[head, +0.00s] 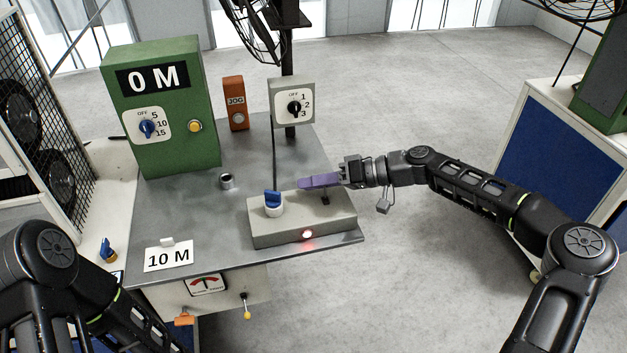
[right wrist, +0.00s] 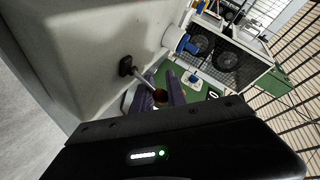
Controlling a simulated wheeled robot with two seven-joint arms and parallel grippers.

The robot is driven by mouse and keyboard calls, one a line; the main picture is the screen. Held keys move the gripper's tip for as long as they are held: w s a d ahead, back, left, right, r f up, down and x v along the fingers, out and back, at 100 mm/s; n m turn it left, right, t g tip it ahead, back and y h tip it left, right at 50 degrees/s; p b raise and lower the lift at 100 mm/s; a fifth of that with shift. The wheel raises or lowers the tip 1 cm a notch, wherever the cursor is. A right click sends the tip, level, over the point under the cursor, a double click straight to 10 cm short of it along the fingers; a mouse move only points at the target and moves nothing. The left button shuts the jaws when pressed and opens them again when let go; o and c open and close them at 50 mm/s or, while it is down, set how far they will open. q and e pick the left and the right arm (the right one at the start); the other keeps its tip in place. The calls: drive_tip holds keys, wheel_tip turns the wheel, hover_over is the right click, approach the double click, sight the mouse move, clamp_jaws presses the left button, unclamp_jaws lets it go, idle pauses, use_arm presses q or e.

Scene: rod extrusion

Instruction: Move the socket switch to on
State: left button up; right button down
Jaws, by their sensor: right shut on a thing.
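The grey socket box (head: 280,233) sits at the front right of the metal table, with a blue plug (head: 272,196) in its white socket. The socket switch (head: 325,200) stands on the right of its top, mostly hidden by my right gripper (head: 312,182). In the right wrist view the switch lever (right wrist: 148,82) rises from a black base, its dark reddish tip between the purple fingers of my right gripper (right wrist: 160,95). That gripper is shut on the lever. A red lamp (head: 307,234) glows on the box front. My left gripper is out of view.
A green box (head: 160,110) reading "0 M" stands at the back left. An orange JOG box (head: 234,103) and a grey dial box (head: 292,101) stand behind. A "10 M" card (head: 168,257) stands at front left. Floor right of the table is clear.

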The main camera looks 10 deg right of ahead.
drive_tip(key=shift+w+a+f+m+g, duration=0.1)
drive_tip(key=shift+f+m+g, duration=0.1)
drive_tip(key=shift+m+g, duration=0.25)
idle(0.3)
drive_tip(key=c, duration=1.4)
unclamp_jaws()
